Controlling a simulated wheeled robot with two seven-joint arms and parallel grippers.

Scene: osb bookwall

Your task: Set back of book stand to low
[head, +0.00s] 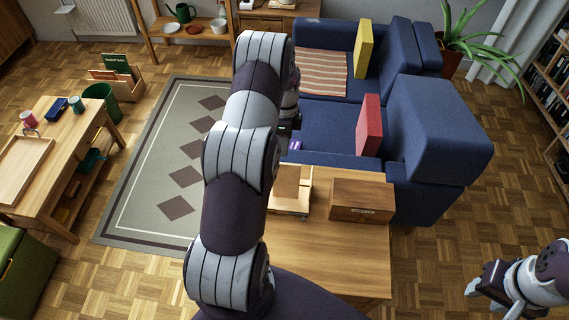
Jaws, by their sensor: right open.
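The book stand (291,190) is a small light-wood stand with a brown panel on the wooden table in front of the blue sofa. Its left side is partly hidden behind my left arm. The angle of its back is hard to make out from this view. My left gripper (289,129) is beyond the stand, mostly hidden behind my own forearm; its fingers cannot be made out clearly. My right gripper (490,298) is open and empty at the lower right, over the floor, well away from the stand.
A wooden box (361,200) with a label sits just right of the stand. The table (335,255) is bare in front. The blue sofa (440,130) with red (369,125) and yellow (363,48) cushions stands behind. A low table (100,125) is at left.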

